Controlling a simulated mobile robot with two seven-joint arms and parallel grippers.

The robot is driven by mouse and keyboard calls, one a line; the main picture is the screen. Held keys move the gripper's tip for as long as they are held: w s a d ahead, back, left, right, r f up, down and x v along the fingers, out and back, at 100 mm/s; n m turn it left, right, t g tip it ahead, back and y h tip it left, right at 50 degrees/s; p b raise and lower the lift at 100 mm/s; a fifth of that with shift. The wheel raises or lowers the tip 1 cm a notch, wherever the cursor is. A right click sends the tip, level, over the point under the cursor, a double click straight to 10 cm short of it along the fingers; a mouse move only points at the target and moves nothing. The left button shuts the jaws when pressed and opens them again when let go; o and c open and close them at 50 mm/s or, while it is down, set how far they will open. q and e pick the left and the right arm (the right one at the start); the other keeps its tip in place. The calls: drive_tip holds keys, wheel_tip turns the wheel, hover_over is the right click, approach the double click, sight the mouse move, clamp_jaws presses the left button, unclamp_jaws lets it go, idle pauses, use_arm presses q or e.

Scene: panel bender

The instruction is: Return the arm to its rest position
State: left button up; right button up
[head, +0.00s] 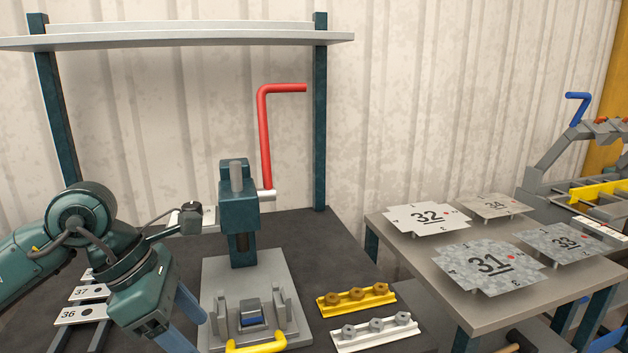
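My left arm comes in from the left. Its gripper (178,325) points down to the right, beside the left edge of the press's base plate. Its two blue-grey fingers stand apart, and I see nothing between them; the lower finger is cut off by the bottom edge. The teal press (239,210) has a raised red lever (265,130) on its right side, clear of my gripper. A fixture with a blue part (251,319) and a yellow handle (257,343) sits on the base plate (225,275). My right gripper is not in view.
A yellow rail (356,300) and a white rail (374,334) lie right of the press. Numbered plates, such as plate 31 (488,266), lie on the right table (480,318). Plates 36 (80,315) and 37 stand in a rack beside my arm. A shelf (190,38) spans above.

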use_arm(q)
drive_tip(key=s+d+r+n+g+h+p, duration=0.1)
drive_tip(key=s+d+r+n+h, duration=0.1)
drive_tip(key=d+n+h, duration=0.35)
drive_tip(key=s+d+r+n+g+h+p, duration=0.2)
drive_tip(key=d+h, duration=0.6)
drive_tip(key=d, duration=0.1)
drive_tip(key=w+a+f+n+t+y+p, duration=0.1)
drive_tip(key=w+a+f+n+t+y, duration=0.2)
drive_tip(key=n+t, duration=0.55)
drive_tip(key=w+a+f+n+t+y, duration=0.1)
drive_tip(key=a+f+n+t+y, duration=0.3)
drive_tip(key=n, duration=0.8)
drive_tip(key=w+a+f+n+t+y+p, duration=0.1)
drive_tip(key=w+a+f+n+t+y, duration=0.15)
drive_tip(key=f+n+t, duration=0.6)
drive_tip(key=s+a+f+n+g+y+p, duration=0.1)
drive_tip(key=s+a+f+n+g+y, duration=0.2)
drive_tip(key=s+f+n+g+y, duration=0.3)
drive_tip(key=s+f+n+g, duration=0.2)
drive_tip(key=s+f+n, duration=0.3)
drive_tip(key=f, duration=0.3)
drive_tip(key=shift+s+f, duration=0.3)
drive_tip(key=shift+s, duration=0.45)
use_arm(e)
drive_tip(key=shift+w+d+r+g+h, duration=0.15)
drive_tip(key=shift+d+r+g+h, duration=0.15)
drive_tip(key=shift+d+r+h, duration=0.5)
